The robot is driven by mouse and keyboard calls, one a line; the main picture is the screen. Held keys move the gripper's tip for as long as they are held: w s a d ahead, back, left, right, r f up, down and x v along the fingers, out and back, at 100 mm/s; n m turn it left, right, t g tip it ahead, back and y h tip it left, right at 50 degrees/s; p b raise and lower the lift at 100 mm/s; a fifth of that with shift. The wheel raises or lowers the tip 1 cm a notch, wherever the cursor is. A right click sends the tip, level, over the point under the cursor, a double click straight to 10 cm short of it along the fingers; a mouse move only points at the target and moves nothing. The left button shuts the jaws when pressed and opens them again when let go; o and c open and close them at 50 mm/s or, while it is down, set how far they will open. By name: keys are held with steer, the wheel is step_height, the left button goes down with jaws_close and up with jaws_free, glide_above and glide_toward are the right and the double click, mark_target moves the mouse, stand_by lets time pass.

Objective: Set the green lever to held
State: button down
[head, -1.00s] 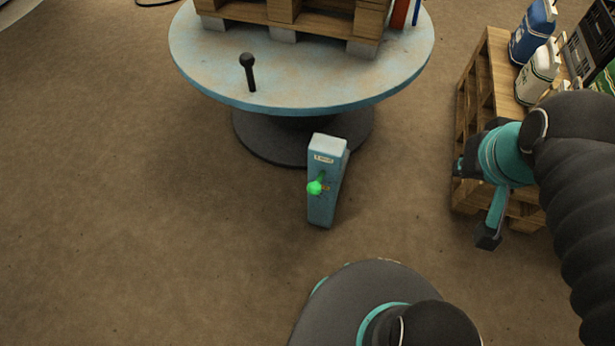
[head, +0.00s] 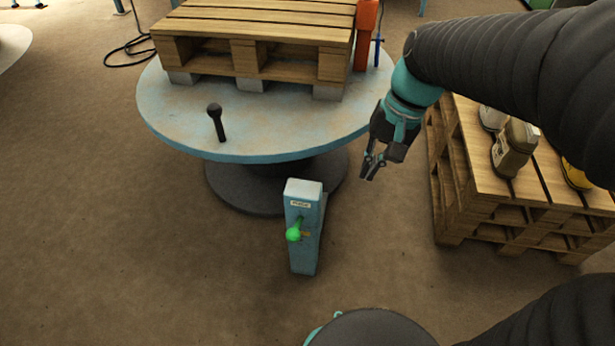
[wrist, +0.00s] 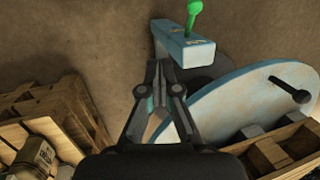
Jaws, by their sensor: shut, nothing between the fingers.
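The green lever (head: 294,233) has a round green knob and sticks out from the front face of a narrow blue-grey post (head: 303,250). The post stands on the floor in front of the round table and has a small label near its top. In the wrist view the green lever (wrist: 194,10) shows at the top, on the post (wrist: 180,50). My gripper (head: 368,172) is shut and empty, in the air to the right of the post and higher in the picture, apart from the lever. In the wrist view my gripper's fingertips (wrist: 158,68) point toward the post.
Stacked pallets (head: 500,190) with bottles (head: 514,150) stand at the right. The floor left of the post is clear.

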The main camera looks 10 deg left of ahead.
mark_target(296, 229)
steer(key=w+a+f+g+y+b, duration=0.1)
steer(key=w+a+f+g, duration=0.3)
steer(key=a+f, duration=0.3)
steer(key=shift+w+a+f+m+g+y+b, duration=0.3)
steer(key=shift+w+a, duration=0.2)
steer(key=shift+w, duration=0.3)
steer(key=b+x, duration=0.2)
steer(key=x, duration=1.2)
steer(key=shift+d+f, duration=0.1)
